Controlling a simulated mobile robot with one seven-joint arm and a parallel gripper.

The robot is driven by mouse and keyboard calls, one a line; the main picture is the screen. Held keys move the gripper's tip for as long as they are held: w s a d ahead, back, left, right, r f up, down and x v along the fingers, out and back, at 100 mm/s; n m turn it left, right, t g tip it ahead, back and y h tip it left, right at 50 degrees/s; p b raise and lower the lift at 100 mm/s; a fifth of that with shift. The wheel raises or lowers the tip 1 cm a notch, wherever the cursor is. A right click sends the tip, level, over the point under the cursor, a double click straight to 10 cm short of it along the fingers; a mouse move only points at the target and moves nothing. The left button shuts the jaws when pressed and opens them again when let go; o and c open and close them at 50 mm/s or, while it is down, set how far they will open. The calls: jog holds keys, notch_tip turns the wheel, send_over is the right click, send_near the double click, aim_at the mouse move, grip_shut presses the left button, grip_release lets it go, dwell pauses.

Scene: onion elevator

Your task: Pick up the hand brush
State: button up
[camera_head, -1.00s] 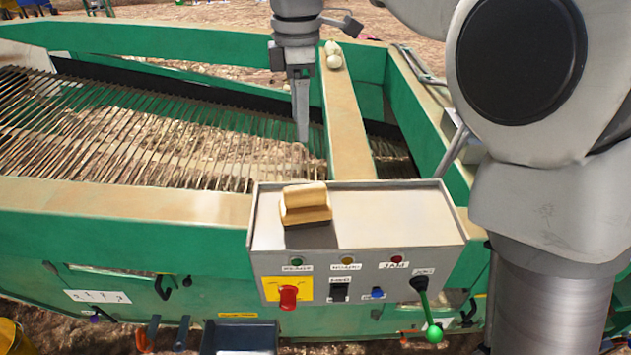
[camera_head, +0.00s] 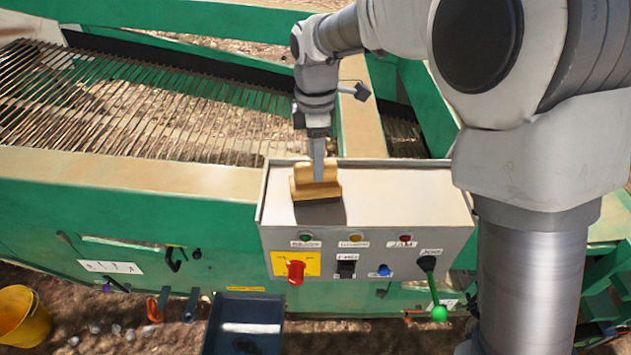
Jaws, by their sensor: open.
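The hand brush (camera_head: 316,190), a tan wooden block with a raised grip, lies on top of the grey control box (camera_head: 400,182), toward its left end. My gripper (camera_head: 318,172) points straight down at the brush's raised grip. One finger shows in front of or against the grip, and the other finger is hidden behind it or in line with it. The jaws are open. I cannot tell whether a finger touches the brush. The brush rests on the box top.
The box front carries a red switch (camera_head: 295,272), small buttons and a green-knobbed lever (camera_head: 439,313). The green elevator frame (camera_head: 130,220) with its slatted bed (camera_head: 110,100) lies behind and left. A dark blue bin (camera_head: 243,325) and yellow bucket (camera_head: 24,315) stand below.

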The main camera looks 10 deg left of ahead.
jog(key=shift+f, duration=0.8)
grip_shut()
dwell(0.8)
